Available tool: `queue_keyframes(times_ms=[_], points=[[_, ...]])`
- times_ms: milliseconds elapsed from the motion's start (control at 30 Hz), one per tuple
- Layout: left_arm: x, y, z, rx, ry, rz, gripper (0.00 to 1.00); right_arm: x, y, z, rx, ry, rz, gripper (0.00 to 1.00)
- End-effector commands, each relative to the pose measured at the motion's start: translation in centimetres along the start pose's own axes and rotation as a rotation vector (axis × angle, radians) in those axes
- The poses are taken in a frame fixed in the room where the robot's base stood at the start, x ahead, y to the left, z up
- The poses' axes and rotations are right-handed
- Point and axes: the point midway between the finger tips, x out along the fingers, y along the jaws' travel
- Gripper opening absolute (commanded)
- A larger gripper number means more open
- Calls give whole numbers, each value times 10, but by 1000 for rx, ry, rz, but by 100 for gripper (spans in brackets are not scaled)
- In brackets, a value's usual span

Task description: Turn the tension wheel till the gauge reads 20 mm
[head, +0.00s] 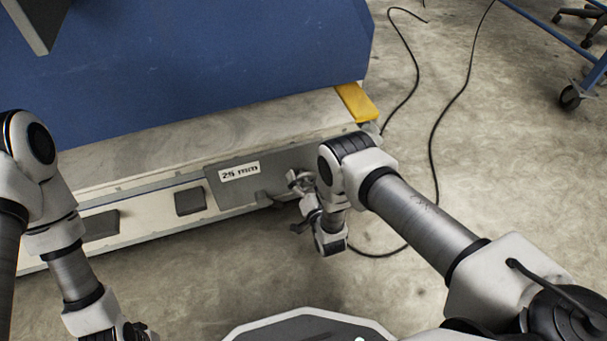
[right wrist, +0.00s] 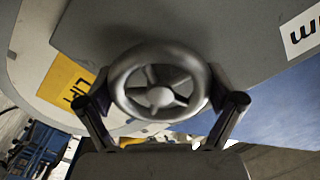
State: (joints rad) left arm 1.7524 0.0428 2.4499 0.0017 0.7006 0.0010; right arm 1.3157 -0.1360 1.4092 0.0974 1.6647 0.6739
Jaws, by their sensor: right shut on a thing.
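The gauge (head: 240,172) is a white label on a grey panel at the front of the bench, and it reads 25 mm. The tension wheel (right wrist: 161,96) is a grey spoked handwheel, facing the camera in the right wrist view. The fingers of my right gripper (right wrist: 163,106) are on opposite sides of its rim, shut on it. In the head view my right gripper (head: 303,188) is at the panel's right end, and the arm hides much of that area. My left gripper (head: 133,332) is at the bottom left edge, mostly cut off, away from the panel.
A blue cover (head: 200,60) stands on the bench top (head: 215,140). A yellow label (right wrist: 70,85) shows in the right wrist view, and a yellow block (head: 356,102) is on the bench corner. Dark handles (head: 190,201) are left of the panel. A black cable (head: 433,150) lies on the floor.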

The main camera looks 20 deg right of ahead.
Motion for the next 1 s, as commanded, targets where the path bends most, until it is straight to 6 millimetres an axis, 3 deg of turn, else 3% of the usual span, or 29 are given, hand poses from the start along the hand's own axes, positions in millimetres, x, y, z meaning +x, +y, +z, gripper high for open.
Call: queue_keyframes(times_ms=[300, 1000], points=[[-20, 0, 1, 4, -3, 0, 53, 0, -1, -2, 297, 1, 1, 57], [-44, 1, 1, 5, -3, 0, 53, 0, 0, -1, 937, 2, 0, 57]])
